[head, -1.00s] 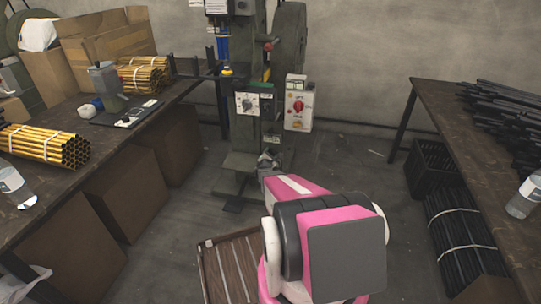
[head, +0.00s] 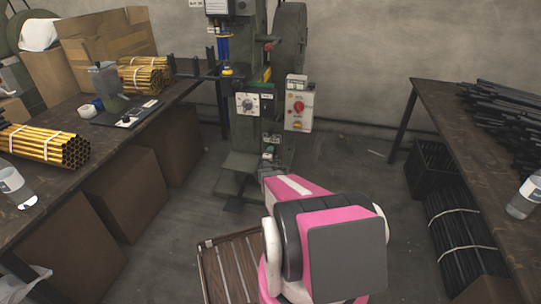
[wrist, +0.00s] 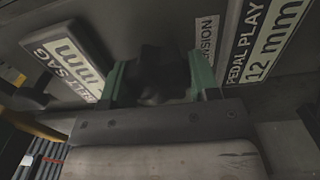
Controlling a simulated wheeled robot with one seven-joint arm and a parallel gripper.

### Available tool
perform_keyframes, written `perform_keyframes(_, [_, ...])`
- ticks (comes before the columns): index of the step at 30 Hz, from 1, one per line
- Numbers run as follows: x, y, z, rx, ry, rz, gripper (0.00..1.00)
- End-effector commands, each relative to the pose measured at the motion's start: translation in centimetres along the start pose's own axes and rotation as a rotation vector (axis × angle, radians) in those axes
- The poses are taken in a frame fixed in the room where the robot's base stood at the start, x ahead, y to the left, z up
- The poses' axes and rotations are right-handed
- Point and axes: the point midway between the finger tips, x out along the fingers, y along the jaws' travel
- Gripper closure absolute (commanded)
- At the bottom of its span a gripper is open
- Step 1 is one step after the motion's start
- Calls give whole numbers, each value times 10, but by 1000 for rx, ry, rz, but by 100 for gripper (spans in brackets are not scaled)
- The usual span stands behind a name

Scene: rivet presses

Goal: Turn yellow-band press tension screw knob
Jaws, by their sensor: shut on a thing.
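The press (head: 250,110) is a tall dark green machine against the back wall in the head view. Its tension screw knob (wrist: 153,66) is dark and lobed in the wrist view, beside a plate ending in "TENSION" (wrist: 206,40). My gripper (wrist: 157,82) has green fingertips, one on each side of the knob, and is shut on it. In the head view my pink arm reaches to the lower front of the press and hides the knob and the fingers. I cannot make out a yellow band around the knob.
A "PEDAL PLAY 12 mm" plate (wrist: 270,45) and a raised sag plate (wrist: 66,55) flank the knob. Workbenches stand left (head: 100,150) and right (head: 440,105). A slatted wooden pallet (head: 232,270) lies on the floor beside my arm.

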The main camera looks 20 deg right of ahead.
Motion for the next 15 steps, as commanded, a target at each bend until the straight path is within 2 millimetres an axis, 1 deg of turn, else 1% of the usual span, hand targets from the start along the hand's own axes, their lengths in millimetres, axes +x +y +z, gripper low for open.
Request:
perform_keyframes(6, [-1,-1,0,113,0,-2,68])
perform_keyframes(15, [-1,0,0,181,0,-3,68])
